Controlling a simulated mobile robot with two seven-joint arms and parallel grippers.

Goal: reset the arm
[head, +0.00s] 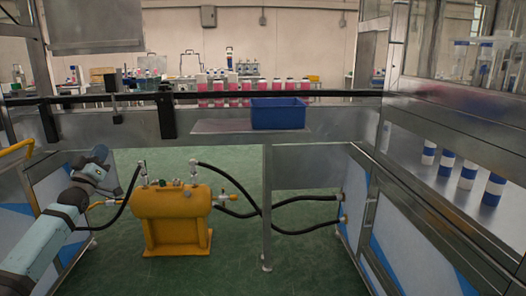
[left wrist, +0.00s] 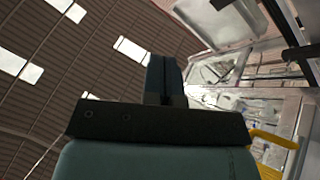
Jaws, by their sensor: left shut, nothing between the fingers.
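My left arm comes in from the lower left in the head view. Its wrist end, with the left gripper (head: 101,153), is beside the metal frame, left of the yellow tank. In the left wrist view the dark fingers of this gripper (left wrist: 165,72) are together, with nothing between them. The ceiling fills much of that view, so this wrist camera looks upward. My right arm and right gripper are not in view.
A blue bin (head: 279,114) sits on a metal shelf (head: 215,128) ahead. A yellow tank (head: 172,217) with black hoses stands on the green floor below. Several blue-and-white cans (head: 468,175) stand on the right-hand counter. A yellow bar (head: 17,149) is near my left arm.

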